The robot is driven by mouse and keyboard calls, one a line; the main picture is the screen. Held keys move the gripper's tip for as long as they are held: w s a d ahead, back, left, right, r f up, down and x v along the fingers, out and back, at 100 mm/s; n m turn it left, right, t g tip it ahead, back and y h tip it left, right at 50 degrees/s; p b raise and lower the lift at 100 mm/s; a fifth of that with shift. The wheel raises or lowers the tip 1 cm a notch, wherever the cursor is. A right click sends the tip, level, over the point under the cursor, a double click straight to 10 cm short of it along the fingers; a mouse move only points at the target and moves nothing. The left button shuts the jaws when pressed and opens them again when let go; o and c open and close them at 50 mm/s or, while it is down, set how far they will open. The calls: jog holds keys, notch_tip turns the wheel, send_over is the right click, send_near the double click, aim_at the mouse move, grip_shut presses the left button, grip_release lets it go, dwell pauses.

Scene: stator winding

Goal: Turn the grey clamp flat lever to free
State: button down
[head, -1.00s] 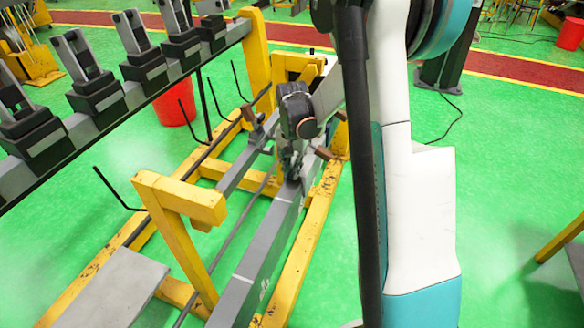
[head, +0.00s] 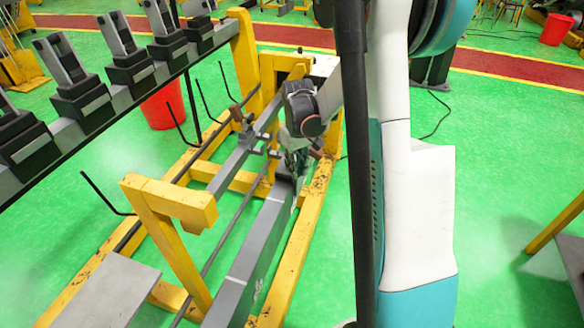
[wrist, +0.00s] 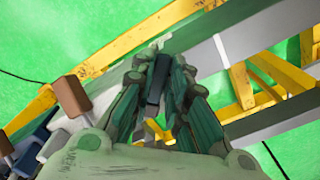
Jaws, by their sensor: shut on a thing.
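My gripper (head: 297,163) reaches down to the long grey beam (head: 262,235) of the yellow frame, in the middle of the head view. In the wrist view my gripper's green-grey fingers (wrist: 160,88) are closed around a narrow dark grey bar, which looks like the clamp's flat lever (wrist: 155,82). The fingers hide most of the lever and of the clamp under it. The lever's exact angle cannot be told. A brown handle (head: 318,154) sits just right of the fingers in the head view. Brown blocks (wrist: 71,95) show at the left of the wrist view.
A second clamp (head: 247,130) with a brown handle stands on the parallel beam, left of my gripper. A yellow post (head: 165,225) rises at the front left. A rack of black fixtures (head: 85,95) crosses the upper left.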

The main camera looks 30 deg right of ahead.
jog(key=shift+w+d+n, duration=0.2)
jog(key=shift+d+n, duration=0.45)
jog(key=shift+n, duration=0.8)
jog(key=shift+w+d+n, duration=0.2)
jog(key=shift+d+n, duration=0.45)
jog(key=shift+n, duration=0.85)
jog(key=shift+w+d+n, duration=0.2)
jog(key=shift+d+n, duration=0.45)
jog(key=shift+n, duration=0.8)
jog(key=c, duration=1.6)
grip_release()
jog(key=shift+o, duration=0.2)
notch_tip(320, 180, up, 12)
